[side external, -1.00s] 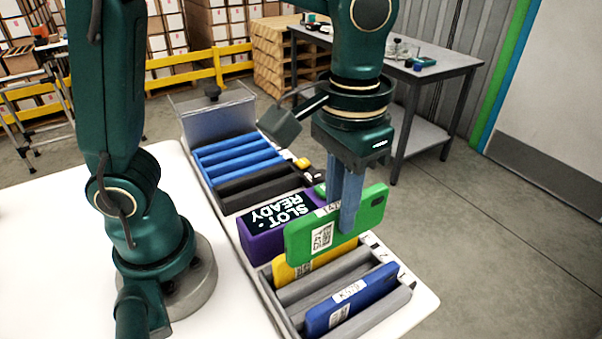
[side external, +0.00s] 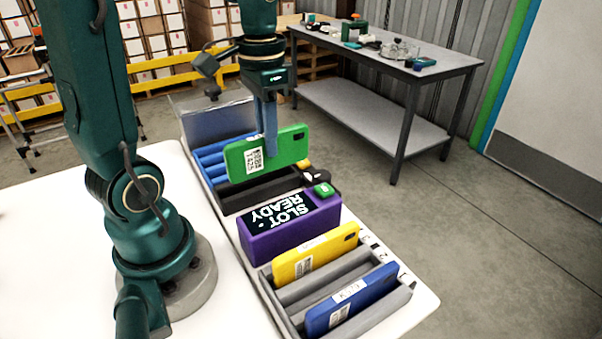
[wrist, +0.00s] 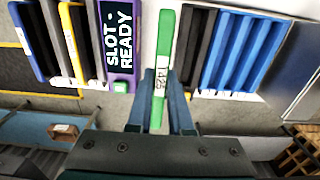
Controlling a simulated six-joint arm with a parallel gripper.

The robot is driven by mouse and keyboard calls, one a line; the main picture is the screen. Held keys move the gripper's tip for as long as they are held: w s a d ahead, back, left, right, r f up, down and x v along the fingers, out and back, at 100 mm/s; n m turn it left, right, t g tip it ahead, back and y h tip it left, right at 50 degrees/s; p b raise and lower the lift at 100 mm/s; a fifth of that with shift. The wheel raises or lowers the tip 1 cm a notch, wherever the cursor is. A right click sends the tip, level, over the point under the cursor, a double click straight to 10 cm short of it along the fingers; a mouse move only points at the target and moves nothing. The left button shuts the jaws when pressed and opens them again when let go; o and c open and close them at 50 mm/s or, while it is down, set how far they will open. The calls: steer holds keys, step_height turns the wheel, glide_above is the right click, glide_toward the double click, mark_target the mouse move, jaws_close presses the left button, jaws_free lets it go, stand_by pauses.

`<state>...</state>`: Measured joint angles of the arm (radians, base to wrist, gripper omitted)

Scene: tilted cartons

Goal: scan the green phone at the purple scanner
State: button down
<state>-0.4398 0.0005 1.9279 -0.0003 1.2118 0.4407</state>
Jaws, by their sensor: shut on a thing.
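My gripper (side external: 268,150) is shut on the green phone (side external: 290,147) and holds it up on its long edge, above the black slots behind the scanner. The phone's white code label faces the side camera. In the wrist view the phone (wrist: 165,50) is seen edge-on between my fingers (wrist: 160,110), with a white label on its edge. The purple scanner (side external: 290,232) stands nearer the camera, apart from the phone. Its dark screen reads "SLOT - READY", and a green button sits on its top. The scanner also shows in the wrist view (wrist: 121,70), left of the phone.
A yellow phone (side external: 318,253) and a blue phone (side external: 350,300) stand in the grey rack (side external: 300,290) at the front. Black slots (side external: 250,195) and blue slots (side external: 215,155) lie behind the scanner. A grey side table (side external: 390,65) stands at the back right.

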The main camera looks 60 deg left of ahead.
mark_target(270, 170)
steer(key=shift+f, duration=4.3)
steer(key=shift+r, duration=3)
